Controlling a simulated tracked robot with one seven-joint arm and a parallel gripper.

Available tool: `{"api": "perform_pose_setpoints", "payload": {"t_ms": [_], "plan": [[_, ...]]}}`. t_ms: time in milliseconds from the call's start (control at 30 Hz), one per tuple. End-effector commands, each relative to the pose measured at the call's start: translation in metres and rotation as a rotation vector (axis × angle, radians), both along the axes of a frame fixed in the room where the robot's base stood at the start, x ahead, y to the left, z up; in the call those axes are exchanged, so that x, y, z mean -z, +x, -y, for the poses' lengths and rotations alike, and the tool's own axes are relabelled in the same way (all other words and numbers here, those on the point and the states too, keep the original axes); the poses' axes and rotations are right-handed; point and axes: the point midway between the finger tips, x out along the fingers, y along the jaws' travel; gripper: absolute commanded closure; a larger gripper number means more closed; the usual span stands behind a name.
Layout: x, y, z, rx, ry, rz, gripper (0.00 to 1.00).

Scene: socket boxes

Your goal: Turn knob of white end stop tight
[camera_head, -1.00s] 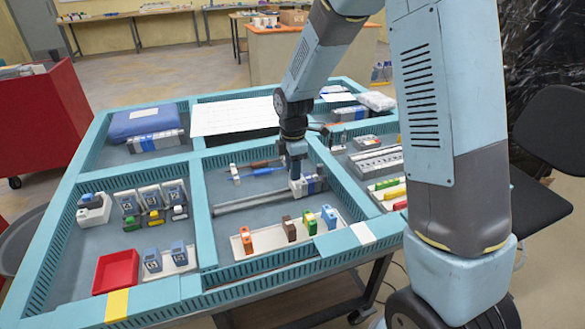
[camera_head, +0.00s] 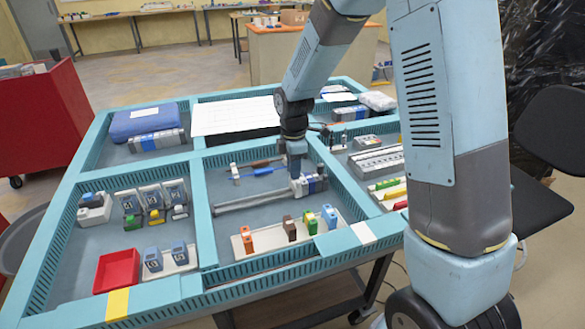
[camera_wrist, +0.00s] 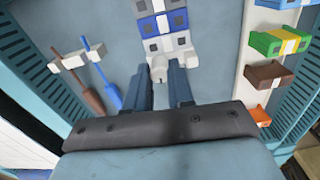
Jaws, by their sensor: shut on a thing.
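The white end stop (camera_wrist: 172,50) sits at the near end of a row of white, blue and grey blocks (camera_wrist: 163,22) in the wrist view. Its small knob (camera_wrist: 159,74) faces my gripper (camera_wrist: 160,76), whose two dark fingers are closed on it from both sides. The fingertips partly hide the knob. In the head view, my gripper (camera_head: 295,174) points down at the block row (camera_head: 315,184) on the rail (camera_head: 250,202). The end stop is mostly hidden there.
Two screwdrivers (camera_wrist: 103,78) rest in a white holder left of my gripper in the wrist view. A white rack with orange, brown, green and blue pieces (camera_wrist: 270,73) stands to the right. The blue tray walls (camera_head: 203,215) border this compartment.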

Motion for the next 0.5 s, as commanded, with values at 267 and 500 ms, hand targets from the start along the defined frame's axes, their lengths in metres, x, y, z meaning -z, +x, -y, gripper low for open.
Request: {"api": "perform_pose_setpoints", "payload": {"t_ms": [267, 500], "plan": [[-0.0004, 0.0006, 0.0003, 0.187, 0.000, 0.001, 1.00], [-0.0005, 0.0005, 0.0001, 0.414, 0.000, 0.001, 1.00]]}}
